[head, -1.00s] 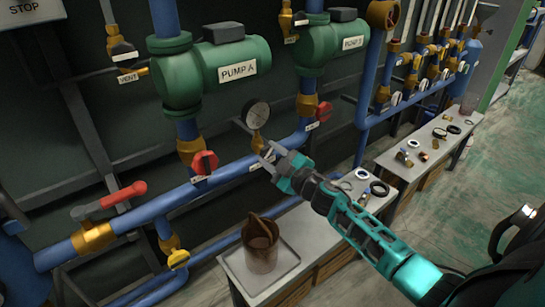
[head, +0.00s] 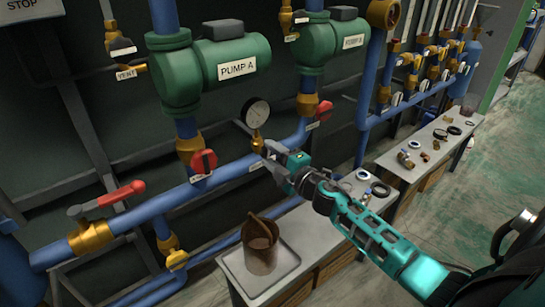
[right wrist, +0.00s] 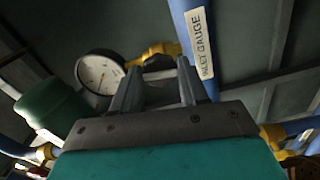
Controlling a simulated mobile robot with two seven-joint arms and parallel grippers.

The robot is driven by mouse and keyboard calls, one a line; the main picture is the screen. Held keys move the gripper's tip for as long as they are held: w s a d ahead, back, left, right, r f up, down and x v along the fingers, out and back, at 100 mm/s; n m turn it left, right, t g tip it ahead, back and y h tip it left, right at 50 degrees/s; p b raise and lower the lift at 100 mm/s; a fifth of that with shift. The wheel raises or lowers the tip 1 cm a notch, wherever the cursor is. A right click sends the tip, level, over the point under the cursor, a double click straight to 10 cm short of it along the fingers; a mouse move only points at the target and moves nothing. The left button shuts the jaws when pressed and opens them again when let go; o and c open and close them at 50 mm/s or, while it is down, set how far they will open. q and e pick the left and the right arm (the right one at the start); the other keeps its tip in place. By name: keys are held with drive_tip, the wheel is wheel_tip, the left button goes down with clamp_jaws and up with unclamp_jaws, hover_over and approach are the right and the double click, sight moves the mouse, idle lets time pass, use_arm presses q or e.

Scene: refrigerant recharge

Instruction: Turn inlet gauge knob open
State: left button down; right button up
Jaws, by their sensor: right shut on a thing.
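The inlet gauge (head: 258,113) is a round white dial above the blue pipe; it also shows in the right wrist view (right wrist: 100,72). Below it is a brass fitting (head: 257,143), seen in the right wrist view beyond my fingertips (right wrist: 152,52). The "INLET GAUGE" label (right wrist: 198,45) is on the blue pipe. My right gripper (head: 267,153) is at this fitting, its fingers shut on the small inlet gauge knob. The knob is mostly hidden between the fingertips (right wrist: 156,70), so its angle cannot be told. My left gripper is not in view.
Pump A (head: 215,70) stands above left. Red handles (head: 203,161) and (head: 324,110) sit on either side of the gauge. A bench with a tray (head: 230,262) and brown jug (head: 261,247) is below. The green floor at right is clear.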

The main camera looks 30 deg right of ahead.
drive_tip(key=o, duration=0.7)
drive_tip(key=shift+n, duration=0.6)
drive_tip(key=o, duration=0.3)
drive_tip(key=shift+o, duration=0.2)
drive_tip(key=s, duration=0.7)
drive_tip(key=shift+d+p, duration=0.25)
drive_tip(key=shift+p, duration=0.05)
